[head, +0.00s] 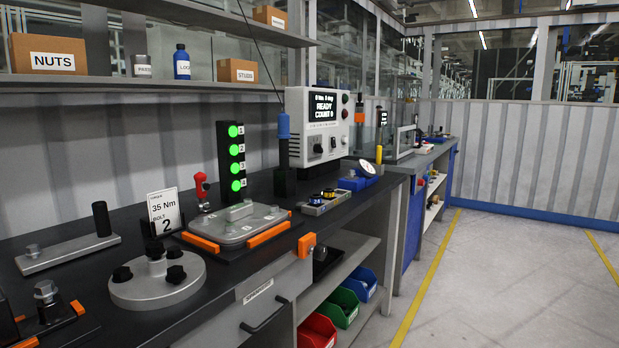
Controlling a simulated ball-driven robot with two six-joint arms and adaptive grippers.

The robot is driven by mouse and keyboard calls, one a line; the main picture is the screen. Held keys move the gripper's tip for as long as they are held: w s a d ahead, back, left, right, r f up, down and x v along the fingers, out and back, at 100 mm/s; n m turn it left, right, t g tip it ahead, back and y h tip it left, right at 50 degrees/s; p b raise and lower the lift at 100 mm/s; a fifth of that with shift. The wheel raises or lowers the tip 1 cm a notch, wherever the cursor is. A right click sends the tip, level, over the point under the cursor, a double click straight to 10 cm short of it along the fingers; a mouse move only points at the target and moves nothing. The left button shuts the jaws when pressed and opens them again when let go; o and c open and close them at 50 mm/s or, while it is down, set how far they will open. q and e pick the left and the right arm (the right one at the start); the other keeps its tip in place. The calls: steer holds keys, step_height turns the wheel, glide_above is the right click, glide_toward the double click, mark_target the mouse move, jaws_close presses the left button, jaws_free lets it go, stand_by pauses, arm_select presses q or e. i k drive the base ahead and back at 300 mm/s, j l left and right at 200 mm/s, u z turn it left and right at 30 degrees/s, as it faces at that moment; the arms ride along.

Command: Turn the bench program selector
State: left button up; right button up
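A white controller box (312,125) stands on the dark bench (215,290), at its far part against the wall. Its small screen (322,105) reads "READY" and "COUNT 0" under a torque line too small to read surely. Below the screen is a dark knob (318,148), probably the program selector. A second small dark control (333,143) sits to its right. The knob's setting is too small to read. Neither of my grippers is in view, and nothing touches the box's front.
A blue-topped tool (284,140) stands just left of the box. A light tower (231,160) shows several green lamps. A clamp plate (240,225), a round fixture (157,280) and a sign (164,211) reading "35 Nm" occupy the nearer bench. Floor (480,290) at right is clear.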

mark_target(317, 148)
steer(key=u, duration=0.4)
steer(key=i+l+u, duration=0.5)
steer(key=l, duration=0.15)
steer(key=i+l+u, duration=0.15)
steer(key=l+u, duration=0.15)
